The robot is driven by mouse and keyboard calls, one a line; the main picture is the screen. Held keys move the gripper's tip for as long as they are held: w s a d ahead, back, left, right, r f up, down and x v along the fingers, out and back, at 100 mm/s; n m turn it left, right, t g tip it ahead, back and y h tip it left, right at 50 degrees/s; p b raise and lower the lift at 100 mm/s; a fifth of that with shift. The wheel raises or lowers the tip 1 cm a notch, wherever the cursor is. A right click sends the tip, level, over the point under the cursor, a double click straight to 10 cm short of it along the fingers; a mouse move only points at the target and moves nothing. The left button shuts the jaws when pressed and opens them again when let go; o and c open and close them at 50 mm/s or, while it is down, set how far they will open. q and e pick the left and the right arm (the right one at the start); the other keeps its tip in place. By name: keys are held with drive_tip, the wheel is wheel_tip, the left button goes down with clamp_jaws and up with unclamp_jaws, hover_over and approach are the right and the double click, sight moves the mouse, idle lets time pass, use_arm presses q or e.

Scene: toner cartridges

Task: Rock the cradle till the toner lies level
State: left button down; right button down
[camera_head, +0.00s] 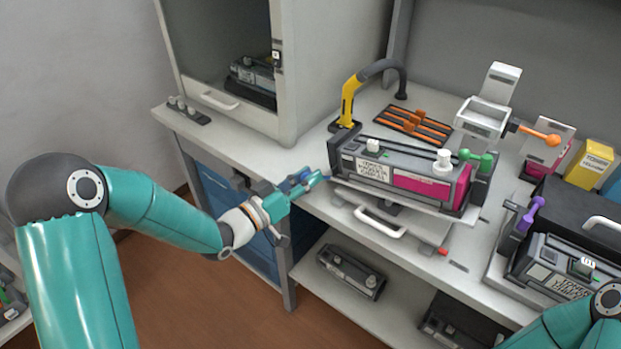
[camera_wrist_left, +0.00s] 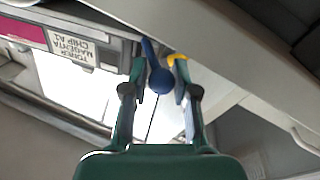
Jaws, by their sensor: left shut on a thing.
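The cradle (camera_head: 345,186) stands on the bench in the head view. A dark grey toner cartridge (camera_head: 408,157) with a magenta window (camera_head: 425,188) and a white label lies in it. I cannot tell how the toner lies inside. A blue lever ends in a ball knob (camera_wrist_left: 161,80), at the cradle's left end. My left gripper (camera_head: 312,181) is shut on this knob; its fingers flank the knob in the left wrist view (camera_wrist_left: 160,88). The cartridge label also shows there (camera_wrist_left: 72,46). My right gripper is out of view; only part of that arm shows at lower right.
A yellow-based hose (camera_head: 348,100) and an orange rack (camera_head: 410,125) stand behind. A white bracket with an orange knob (camera_head: 540,135), yellow carton (camera_head: 590,163) and black case (camera_head: 575,215) crowd the right. A white drawer handle (camera_head: 380,222) juts out below.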

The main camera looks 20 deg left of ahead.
use_arm(q)
drive_tip(key=shift+a+f, duration=0.15)
drive_tip(key=shift+a, duration=0.05)
drive_tip(key=c, duration=0.9)
unclamp_jaws()
drive_tip(key=v, duration=1.2)
